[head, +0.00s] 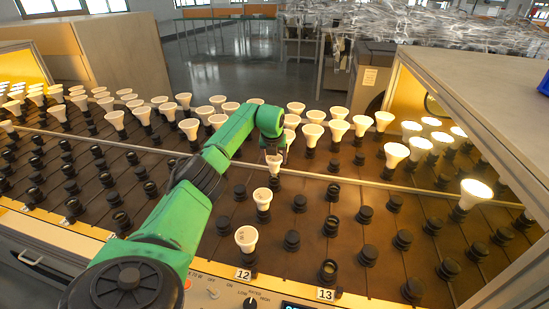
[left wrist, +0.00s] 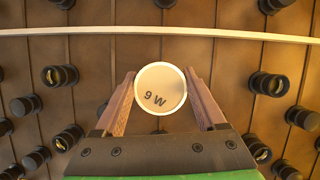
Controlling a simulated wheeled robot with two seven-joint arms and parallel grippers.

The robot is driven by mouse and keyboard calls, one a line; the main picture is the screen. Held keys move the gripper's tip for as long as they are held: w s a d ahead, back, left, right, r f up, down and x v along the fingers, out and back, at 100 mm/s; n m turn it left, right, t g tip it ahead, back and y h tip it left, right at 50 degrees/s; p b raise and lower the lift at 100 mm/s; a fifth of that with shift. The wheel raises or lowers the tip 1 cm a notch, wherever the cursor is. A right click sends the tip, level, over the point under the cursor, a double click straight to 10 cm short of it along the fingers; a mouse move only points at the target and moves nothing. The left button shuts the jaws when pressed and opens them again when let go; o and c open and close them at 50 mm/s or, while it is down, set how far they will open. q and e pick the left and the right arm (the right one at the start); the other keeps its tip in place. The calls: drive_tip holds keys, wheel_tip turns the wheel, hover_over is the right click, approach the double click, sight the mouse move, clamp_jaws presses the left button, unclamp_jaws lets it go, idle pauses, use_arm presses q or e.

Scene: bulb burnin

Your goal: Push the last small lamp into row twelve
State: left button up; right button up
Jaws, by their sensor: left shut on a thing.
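My left gripper (head: 274,150) is shut on a small white lamp (head: 273,162), whose round face marked "9 W" shows between the two fingers in the left wrist view (left wrist: 160,88). The lamp is upright, directly above or in a dark socket (head: 274,183); I cannot tell whether it is seated. It lines up with two small white lamps of row twelve, a middle one (head: 262,198) and a front one (head: 246,238) by the "12" label (head: 243,274). My right gripper is not in view.
Larger white lamps (head: 338,130) stand in several rows behind a thin rail (head: 340,177). A lit lamp (head: 473,192) stands at the right. Empty black sockets (head: 291,240) fill the front rows. A "13" label (head: 325,294) and a control panel (head: 225,290) are at the front edge.

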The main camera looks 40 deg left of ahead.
use_arm(q)
drive_tip(key=shift+f+b, duration=0.75)
drive_tip(key=shift+f, duration=0.7)
drive_tip(key=o, duration=1.3)
drive_tip(key=shift+r, duration=0.1)
drive_tip(key=v, duration=1.4)
drive_tip(key=shift+s+d+r, duration=0.1)
drive_tip(key=shift+r, duration=0.1)
